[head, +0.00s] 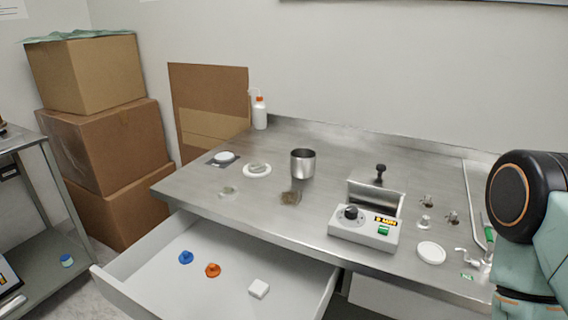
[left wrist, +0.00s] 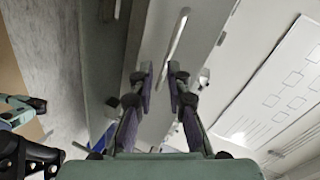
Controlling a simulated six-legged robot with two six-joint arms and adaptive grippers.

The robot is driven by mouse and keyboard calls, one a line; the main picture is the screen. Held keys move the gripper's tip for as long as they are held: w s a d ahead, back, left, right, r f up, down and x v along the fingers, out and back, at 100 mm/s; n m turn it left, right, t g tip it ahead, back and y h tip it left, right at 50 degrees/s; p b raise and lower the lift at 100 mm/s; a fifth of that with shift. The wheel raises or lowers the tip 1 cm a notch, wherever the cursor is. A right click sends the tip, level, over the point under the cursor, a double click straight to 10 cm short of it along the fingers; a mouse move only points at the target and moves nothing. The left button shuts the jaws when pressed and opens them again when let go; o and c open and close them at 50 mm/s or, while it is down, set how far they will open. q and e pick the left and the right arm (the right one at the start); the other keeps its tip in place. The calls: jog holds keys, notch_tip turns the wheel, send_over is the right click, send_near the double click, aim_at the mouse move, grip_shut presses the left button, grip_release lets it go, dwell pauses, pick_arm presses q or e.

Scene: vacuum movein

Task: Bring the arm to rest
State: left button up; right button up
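My left gripper (left wrist: 161,78) shows in the left wrist view with its two fingers apart and nothing between them. Beyond the fingertips is a pale panel with a long metal bar (left wrist: 178,35), seen at a slant; I cannot tell how far off it is. Neither gripper shows in the head view. One of my arm's links, teal with a black joint, fills the right edge there. I cannot make out my right gripper in either view.
A white drawer (head: 140,286) stands open at the steel bench's (head: 235,195) front, holding a blue knob (head: 186,257), an orange knob (head: 213,269) and a white block (head: 259,288). A metal cup (head: 303,163) and a dial device (head: 363,232) stand on the bench. Boxes (head: 113,145) are stacked left.

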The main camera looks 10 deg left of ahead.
pick_arm(q)
jog(key=s+d+f+n+g+y, duration=0.2)
jog(key=s+f+n+g, duration=0.5)
jog(key=n, duration=0.5)
jog(key=s+d+n+g+y+b, duration=0.1)
jog(key=s+d+n+g+y, duration=0.2)
jog(key=s+d+n+g, duration=0.3)
jog(key=shift+s+d+n+g, duration=0.2)
jog(key=shift+n+g, duration=0.2)
jog(key=shift+n, duration=0.2)
